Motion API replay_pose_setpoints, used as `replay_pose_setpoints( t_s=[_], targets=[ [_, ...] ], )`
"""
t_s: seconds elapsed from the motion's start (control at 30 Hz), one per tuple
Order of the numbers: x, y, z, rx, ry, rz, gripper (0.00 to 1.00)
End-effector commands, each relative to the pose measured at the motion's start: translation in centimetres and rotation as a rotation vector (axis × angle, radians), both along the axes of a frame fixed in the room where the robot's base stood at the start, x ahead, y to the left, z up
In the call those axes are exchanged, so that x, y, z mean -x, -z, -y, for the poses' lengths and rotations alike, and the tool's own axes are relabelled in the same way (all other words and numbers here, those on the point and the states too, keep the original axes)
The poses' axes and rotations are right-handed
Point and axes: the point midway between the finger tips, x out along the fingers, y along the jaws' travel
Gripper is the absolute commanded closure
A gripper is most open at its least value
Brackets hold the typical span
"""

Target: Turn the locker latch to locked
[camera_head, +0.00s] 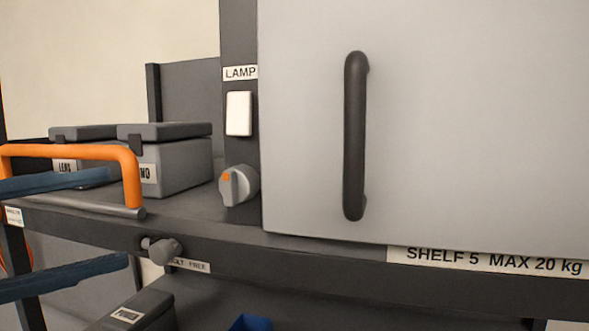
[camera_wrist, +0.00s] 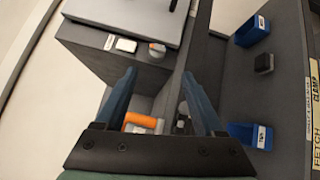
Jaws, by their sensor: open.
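The locker is a grey box with a closed, plain door (camera_head: 460,120) and a dark vertical handle (camera_head: 355,135). On the dark post left of the door is a round grey knob (camera_head: 238,186) with an orange mark at its upper left; it looks like the latch. It also shows in the wrist view (camera_wrist: 157,50), beyond the fingertips. No locked or unlocked wording is readable beside it. My gripper (camera_head: 118,218) is open at the left, its two blue fingers apart, one above the other. In the wrist view my gripper (camera_wrist: 160,75) holds nothing and is apart from the knob.
An orange bar handle (camera_head: 70,151) is close to my fingers. A white lamp switch (camera_head: 239,113) sits above the knob. A bolt knob (camera_head: 165,250) sticks out from the shelf edge below. Grey lidded boxes (camera_head: 180,165) stand behind. Blue bins (camera_wrist: 250,30) are right in the wrist view.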

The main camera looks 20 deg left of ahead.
Motion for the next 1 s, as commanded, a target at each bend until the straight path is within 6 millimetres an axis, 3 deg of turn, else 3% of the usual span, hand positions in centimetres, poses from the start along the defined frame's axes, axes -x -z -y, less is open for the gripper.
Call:
replay_pose_setpoints(
  t_s=[0.17,0.6,1.0],
  targets=[
    [-1.3,0.0,1.5,-0.003,0.000,0.002,0.29],
    [-7.2,-0.9,7.8,-0.002,0.000,0.002,0.29],
    [-8.7,-1.1,9.3,-0.001,-0.003,0.003,0.29]
  ],
)
